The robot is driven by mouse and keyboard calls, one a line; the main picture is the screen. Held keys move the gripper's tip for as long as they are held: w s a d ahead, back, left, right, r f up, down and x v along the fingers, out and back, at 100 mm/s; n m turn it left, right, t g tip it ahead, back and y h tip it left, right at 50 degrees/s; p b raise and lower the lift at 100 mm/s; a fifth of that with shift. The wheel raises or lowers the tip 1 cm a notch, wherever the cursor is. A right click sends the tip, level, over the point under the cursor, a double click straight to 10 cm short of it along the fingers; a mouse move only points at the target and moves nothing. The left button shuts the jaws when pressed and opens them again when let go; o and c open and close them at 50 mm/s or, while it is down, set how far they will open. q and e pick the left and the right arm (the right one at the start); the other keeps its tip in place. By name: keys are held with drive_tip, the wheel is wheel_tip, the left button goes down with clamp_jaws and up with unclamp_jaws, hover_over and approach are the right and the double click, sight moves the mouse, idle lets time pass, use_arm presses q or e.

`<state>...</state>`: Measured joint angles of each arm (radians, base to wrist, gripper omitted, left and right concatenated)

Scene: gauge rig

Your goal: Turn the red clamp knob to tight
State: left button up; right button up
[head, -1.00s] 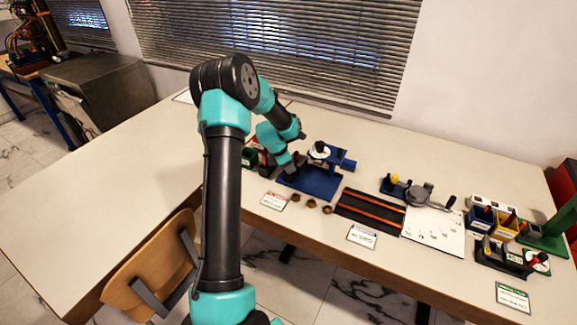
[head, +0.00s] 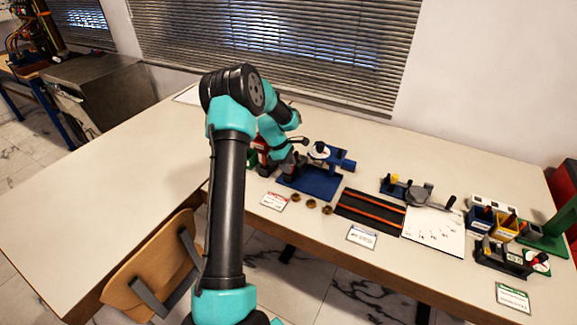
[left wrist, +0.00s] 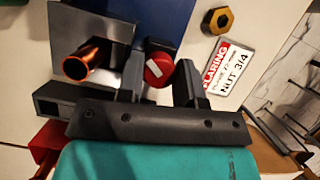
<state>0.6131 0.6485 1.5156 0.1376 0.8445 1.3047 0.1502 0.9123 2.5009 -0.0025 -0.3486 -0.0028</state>
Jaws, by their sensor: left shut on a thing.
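The red clamp knob (left wrist: 159,70) shows in the left wrist view as a round red cap with a white bar. It sits at the edge of the blue gauge rig (left wrist: 170,22), which also stands on the table in the head view (head: 318,186). My left gripper (left wrist: 160,80) is shut on the knob, one dark finger on each side. In the head view the left gripper (head: 290,167) is at the rig's left end, where the arm hides the knob. An orange-copper tube (left wrist: 79,65) stands left of the knob. My right gripper is not in view.
A flaring nut card (left wrist: 228,67) and a brass nut (left wrist: 218,20) lie right of the gripper. Several brass nuts (head: 310,203), a black rack with orange strips (head: 370,210) and small bins (head: 480,218) stand further right. The table's left part is clear.

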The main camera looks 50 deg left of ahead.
use_arm(q)
drive_tip(key=m+g, duration=0.2)
drive_tip(key=m, duration=0.3)
drive_tip(key=shift+w+m, duration=0.1)
drive_tip(key=shift+m, duration=0.2)
drive_tip(key=m+g, duration=0.1)
drive_tip(key=m, duration=0.3)
drive_tip(key=shift+m+g, duration=0.3)
drive_tip(key=shift+g, duration=0.1)
drive_tip(key=o, duration=0.6)
drive_tip(key=v, duration=1.7)
drive_tip(key=shift+w+r, duration=0.2)
drive_tip(key=shift+w, duration=0.05)
drive_tip(key=shift+o, duration=0.5)
